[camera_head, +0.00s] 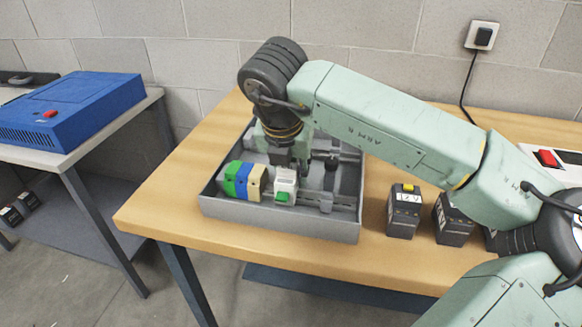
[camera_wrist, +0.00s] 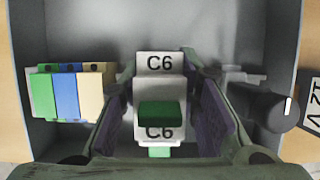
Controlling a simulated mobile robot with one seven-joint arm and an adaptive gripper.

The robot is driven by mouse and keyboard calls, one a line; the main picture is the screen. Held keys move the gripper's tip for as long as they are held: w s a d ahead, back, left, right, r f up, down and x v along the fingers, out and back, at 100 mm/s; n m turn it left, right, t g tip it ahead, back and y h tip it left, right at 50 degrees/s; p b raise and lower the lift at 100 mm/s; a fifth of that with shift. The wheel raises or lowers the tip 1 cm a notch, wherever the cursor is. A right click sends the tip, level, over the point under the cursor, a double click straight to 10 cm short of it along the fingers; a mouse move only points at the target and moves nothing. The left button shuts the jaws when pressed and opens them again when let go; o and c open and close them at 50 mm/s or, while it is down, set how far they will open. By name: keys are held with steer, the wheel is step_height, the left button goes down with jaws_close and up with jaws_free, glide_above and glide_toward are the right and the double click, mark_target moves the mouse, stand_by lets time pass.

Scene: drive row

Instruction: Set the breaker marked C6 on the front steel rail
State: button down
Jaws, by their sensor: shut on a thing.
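The white breaker marked C6 (camera_head: 285,186), with a green switch, is between the jaws of my gripper (camera_head: 291,164). In the wrist view the breaker (camera_wrist: 160,93) shows its C6 labels, with a dark jaw pad on each side. It looks about upright, inside the grey tray (camera_head: 285,225) over the line of the front steel rail (camera_head: 309,199). Green, blue and beige blocks (camera_head: 243,181) stand in a row just left of it, with a small gap. The breaker's underside is hidden, so I cannot tell whether it touches the rail.
Dark blocks, one with a yellow switch (camera_head: 404,211) and another beside it (camera_head: 452,222), stand on the wooden table (camera_head: 170,205) right of the tray. Dark parts are at the tray's back right. A blue case (camera_head: 75,108) lies on the left bench.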

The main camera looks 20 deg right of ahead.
steer(key=shift+f+b, duration=0.55)
steer(key=shift+b, duration=0.1)
steer(key=c, duration=1.1)
jaws_free()
steer(key=v, duration=0.7)
steer(key=shift+s+r, duration=0.1)
steer(key=shift+r, duration=0.2)
